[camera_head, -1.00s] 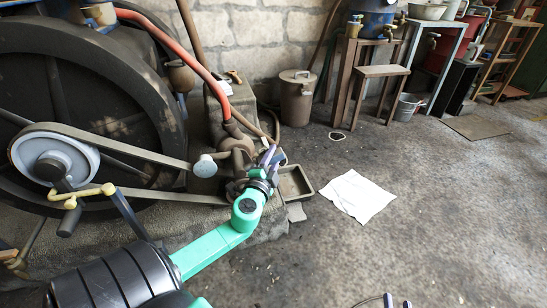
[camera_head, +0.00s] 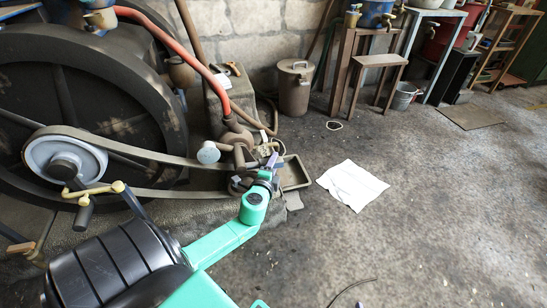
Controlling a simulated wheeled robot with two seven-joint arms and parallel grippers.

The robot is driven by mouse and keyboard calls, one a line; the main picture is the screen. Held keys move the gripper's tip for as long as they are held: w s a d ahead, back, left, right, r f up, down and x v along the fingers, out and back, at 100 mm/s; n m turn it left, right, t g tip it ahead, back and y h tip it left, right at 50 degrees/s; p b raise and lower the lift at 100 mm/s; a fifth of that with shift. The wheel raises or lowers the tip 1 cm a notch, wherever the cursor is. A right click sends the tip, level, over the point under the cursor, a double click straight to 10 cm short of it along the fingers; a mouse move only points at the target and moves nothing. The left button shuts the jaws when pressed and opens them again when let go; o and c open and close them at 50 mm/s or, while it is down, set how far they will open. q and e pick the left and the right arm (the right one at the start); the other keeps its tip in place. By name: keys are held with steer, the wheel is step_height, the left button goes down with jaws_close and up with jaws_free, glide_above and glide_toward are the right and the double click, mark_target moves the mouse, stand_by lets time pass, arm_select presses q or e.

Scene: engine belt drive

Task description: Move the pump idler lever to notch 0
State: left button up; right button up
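My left gripper (camera_head: 271,162) is at the pump (camera_head: 240,158), beside the right end of the flat belt (camera_head: 150,157). It is small and dark against the pump parts, so I cannot tell whether its fingers are open or touching anything. A pale round knob (camera_head: 208,153) on a short stem stands to its left. I cannot tell for sure which part is the pump idler lever, and no notch marks are readable. My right gripper is out of view.
A large dark flywheel (camera_head: 85,105) fills the left. A metal tray (camera_head: 294,173) lies just right of the pump. A lidded can (camera_head: 295,88) stands by the wall, with a stool (camera_head: 378,72) farther right.

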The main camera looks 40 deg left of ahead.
arm_select(q)
steer(key=shift+o, duration=0.5)
steer(key=shift+s+r, duration=0.1)
steer(key=shift+s, duration=0.05)
steer(key=p+v, duration=0.1)
steer(key=v, duration=1.3)
steer(key=shift+p, duration=0.35)
steer(key=shift+d, duration=0.1)
